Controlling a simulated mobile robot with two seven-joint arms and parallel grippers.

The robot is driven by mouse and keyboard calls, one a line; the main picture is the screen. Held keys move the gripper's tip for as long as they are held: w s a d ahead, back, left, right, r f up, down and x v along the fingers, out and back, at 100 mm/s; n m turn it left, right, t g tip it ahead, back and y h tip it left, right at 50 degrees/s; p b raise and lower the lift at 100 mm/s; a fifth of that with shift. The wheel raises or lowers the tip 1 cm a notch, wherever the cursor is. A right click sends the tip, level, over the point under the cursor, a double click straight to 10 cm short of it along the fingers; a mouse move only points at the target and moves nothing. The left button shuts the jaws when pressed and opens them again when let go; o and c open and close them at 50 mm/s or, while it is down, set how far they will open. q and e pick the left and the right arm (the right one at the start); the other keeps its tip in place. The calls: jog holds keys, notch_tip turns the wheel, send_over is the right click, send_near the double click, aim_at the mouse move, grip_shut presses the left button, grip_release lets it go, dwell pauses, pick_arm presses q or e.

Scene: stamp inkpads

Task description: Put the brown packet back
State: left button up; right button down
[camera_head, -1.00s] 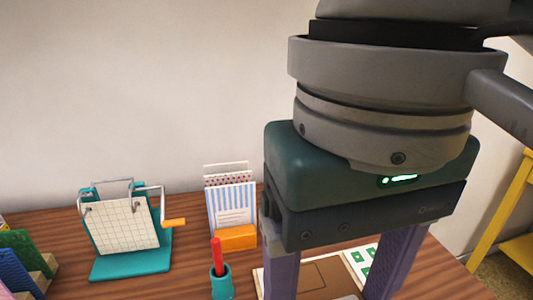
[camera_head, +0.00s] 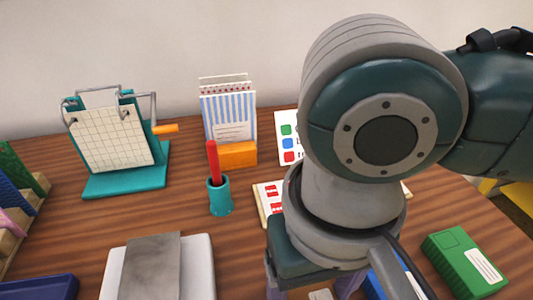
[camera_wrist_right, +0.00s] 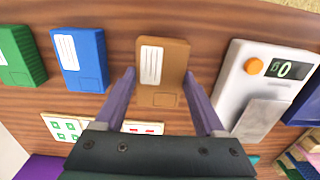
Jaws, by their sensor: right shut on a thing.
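The brown packet (camera_wrist_right: 162,71), with a white lined label, is between the two fingers of my right gripper (camera_wrist_right: 158,76) in the right wrist view. The fingers are shut on its sides. It is over or on the wooden table, between the blue packet (camera_wrist_right: 80,60) and the white scale (camera_wrist_right: 262,85); I cannot tell whether it touches the wood. In the head view my right arm hides most of it, and the right gripper (camera_head: 314,285) shows only partly. My left gripper is not in view.
A green packet (camera_head: 466,262) lies beyond the blue one. A board with red marks (camera_head: 268,198), a pen cup (camera_head: 219,195), a card holder (camera_head: 236,154) and a teal stand (camera_head: 125,180) are farther back. A navy tray (camera_head: 38,287) is at front left.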

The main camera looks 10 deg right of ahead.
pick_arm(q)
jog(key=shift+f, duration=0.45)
pick_arm(e)
notch_tip(320, 180, down, 2)
jog(key=shift+f, duration=0.1)
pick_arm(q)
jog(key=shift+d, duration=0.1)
pick_arm(e)
grip_release()
